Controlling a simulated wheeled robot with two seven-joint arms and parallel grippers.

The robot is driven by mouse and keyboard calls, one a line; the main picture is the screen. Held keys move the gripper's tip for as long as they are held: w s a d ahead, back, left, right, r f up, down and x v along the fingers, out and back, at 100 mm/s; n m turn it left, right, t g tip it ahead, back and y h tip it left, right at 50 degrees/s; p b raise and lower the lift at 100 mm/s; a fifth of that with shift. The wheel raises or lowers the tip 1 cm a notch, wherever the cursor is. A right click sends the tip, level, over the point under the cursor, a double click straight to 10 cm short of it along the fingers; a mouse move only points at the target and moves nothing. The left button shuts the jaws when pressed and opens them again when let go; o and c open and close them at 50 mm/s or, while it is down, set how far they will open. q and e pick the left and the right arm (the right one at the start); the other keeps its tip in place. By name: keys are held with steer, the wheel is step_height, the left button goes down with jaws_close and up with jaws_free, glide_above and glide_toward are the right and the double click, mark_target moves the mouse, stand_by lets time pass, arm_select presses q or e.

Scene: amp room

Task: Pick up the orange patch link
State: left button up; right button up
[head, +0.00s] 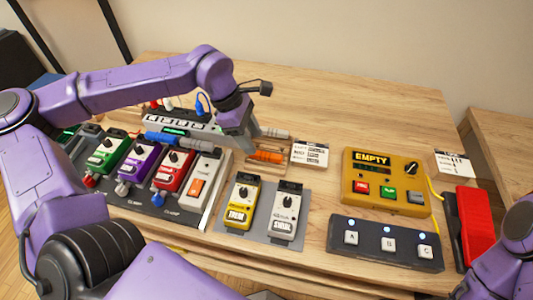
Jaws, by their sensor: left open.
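The orange patch link (267,156) lies in a small wooden holder, just right of my left gripper. My left gripper (247,143) points down beside the link's left end; its jaws are open. I cannot tell whether it touches the link, as the gripper hides part of the holder. A grey link (275,133) lies behind the orange one. A blue link (165,139) lies above the pedals at the left. My right gripper is out of view; only a purple part of that arm shows at the lower right.
Green, purple, red and white pedals stand on a dark board at left. A yellow pedal (239,205) and grey pedal (285,215) stand in front. A yellow box (385,182), A-B-C switch (385,242) and red pedal (477,222) stand right. The back table is clear.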

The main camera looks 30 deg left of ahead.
mark_target(261, 153)
arm_select(q)
steer(key=x, duration=0.5)
steer(key=shift+f, duration=0.25)
steer(key=shift+w, duration=0.1)
jaws_close()
steer(key=shift+r, duration=0.1)
